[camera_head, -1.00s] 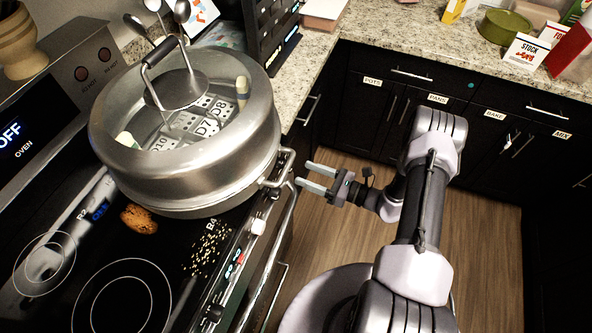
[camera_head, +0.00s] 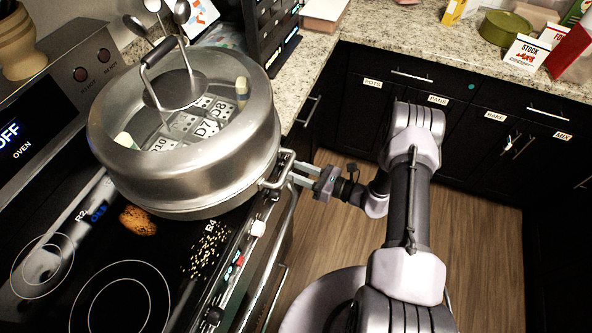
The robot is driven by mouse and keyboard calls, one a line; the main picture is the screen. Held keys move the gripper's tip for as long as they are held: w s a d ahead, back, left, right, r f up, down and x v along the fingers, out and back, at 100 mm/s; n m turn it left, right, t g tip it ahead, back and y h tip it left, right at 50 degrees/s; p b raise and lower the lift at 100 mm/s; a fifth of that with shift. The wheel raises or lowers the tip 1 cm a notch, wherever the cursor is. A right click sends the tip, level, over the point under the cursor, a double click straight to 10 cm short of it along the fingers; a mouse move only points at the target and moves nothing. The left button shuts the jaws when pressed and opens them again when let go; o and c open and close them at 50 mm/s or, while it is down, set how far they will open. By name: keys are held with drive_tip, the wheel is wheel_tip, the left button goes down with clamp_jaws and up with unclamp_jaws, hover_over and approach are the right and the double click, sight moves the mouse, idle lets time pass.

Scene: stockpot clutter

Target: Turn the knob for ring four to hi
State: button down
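The stove's front control strip (camera_head: 228,275) runs along the right edge of the black cooktop. A pale knob (camera_head: 258,229) sits on it beside the partly hidden R4 mark (camera_head: 210,224); I cannot read which ring it serves. A dark knob (camera_head: 215,315) is nearer the bottom. A large steel stockpot (camera_head: 190,170) with a glass lid stands over the back right of the cooktop and covers part of it. My gripper (camera_head: 296,173) is at the stove's front edge, by the pot's side handle (camera_head: 274,182). Its two fingers are apart with nothing seen between them; their tips are close to the strip.
The oven rail (camera_head: 278,245) runs along the stove front below my gripper. A brown crusty lump (camera_head: 138,221) and scattered grains (camera_head: 207,248) lie on the cooktop. Black cabinets (camera_head: 365,115) stand behind. The wooden floor (camera_head: 325,228) beside the stove is clear.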

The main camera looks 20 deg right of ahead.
drive_tip(key=m, duration=0.6)
drive_tip(key=shift+g+b, duration=0.3)
drive_tip(key=m, duration=0.3)
drive_tip(key=shift+m, duration=0.4)
drive_tip(key=m, duration=0.3)
drive_tip(key=shift+m+g, duration=0.3)
drive_tip(key=m, duration=0.5)
drive_tip(key=shift+m+g, duration=0.3)
drive_tip(key=shift+m, duration=0.1)
drive_tip(key=m, duration=0.6)
drive_tip(key=shift+w+y+b, duration=0.1)
drive_tip(key=shift+y+b, duration=0.25)
drive_tip(key=shift+y, duration=0.05)
drive_tip(key=shift+m, duration=0.3)
drive_tip(key=c, duration=0.9)
unclamp_jaws()
drive_tip(key=shift+d+r, duration=0.1)
